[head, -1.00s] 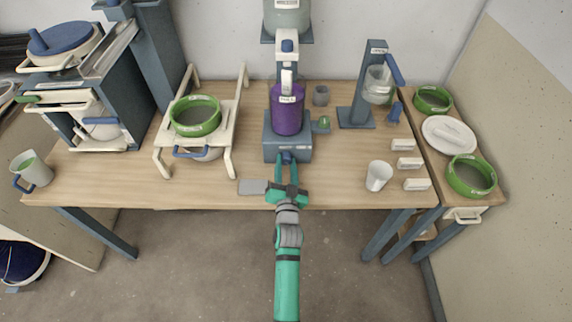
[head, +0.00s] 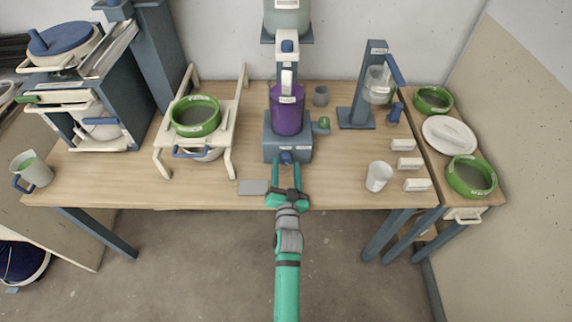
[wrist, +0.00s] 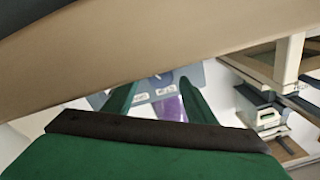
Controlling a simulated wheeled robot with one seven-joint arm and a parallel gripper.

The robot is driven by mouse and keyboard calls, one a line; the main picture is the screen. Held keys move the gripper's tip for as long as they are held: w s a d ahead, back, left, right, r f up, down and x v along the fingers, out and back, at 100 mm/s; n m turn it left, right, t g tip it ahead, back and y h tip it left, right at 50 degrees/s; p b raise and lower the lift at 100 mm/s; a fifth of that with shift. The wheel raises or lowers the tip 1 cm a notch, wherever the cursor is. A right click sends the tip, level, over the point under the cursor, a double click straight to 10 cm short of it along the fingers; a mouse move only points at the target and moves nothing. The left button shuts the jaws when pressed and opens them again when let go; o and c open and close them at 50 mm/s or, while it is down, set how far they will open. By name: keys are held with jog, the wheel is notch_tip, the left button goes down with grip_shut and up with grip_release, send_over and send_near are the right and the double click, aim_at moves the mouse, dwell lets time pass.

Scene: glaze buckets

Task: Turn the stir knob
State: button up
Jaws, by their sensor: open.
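The stir knob (head: 286,158) is a small blue knob low on the front face of the blue-grey stirrer base (head: 273,150), in the head view. A purple bucket (head: 287,118) with a white label stands on that base under the stirrer column. My gripper (head: 287,163) is open, its two green fingers pointing at the base, with the knob between or just beyond the tips. I cannot tell whether either finger touches it. In the wrist view both fingers (wrist: 155,90) are spread, with part of the purple bucket (wrist: 169,108) between them. The knob is not clearly seen there.
A grey plate (head: 253,188) lies left of my gripper and a white cup (head: 378,177) stands to its right. A rack with a green ring (head: 196,116) stands left of the stirrer. A lever stand (head: 357,118) is to the right. The table's front edge is below my gripper.

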jog(key=s, duration=0.9)
jog(key=shift+s+d, duration=0.1)
jog(key=shift+s, duration=0.1)
dwell(0.3)
jog(key=shift+f, duration=0.15)
jog(key=s+f+n, duration=0.1)
jog(key=s+f, duration=0.2)
jog(key=s, duration=0.9)
jog(key=s+r+n+g, duration=0.1)
jog(key=s+r+n, duration=0.1)
jog(key=s, duration=1)
jog(key=s+r+n+g, duration=0.1)
jog(key=s+r, duration=0.3)
jog(key=s, duration=0.8)
jog(key=shift+s+a+r+n+g, duration=0.2)
jog(key=shift+s+r+n+g, duration=0.1)
jog(key=shift+n+g, duration=0.15)
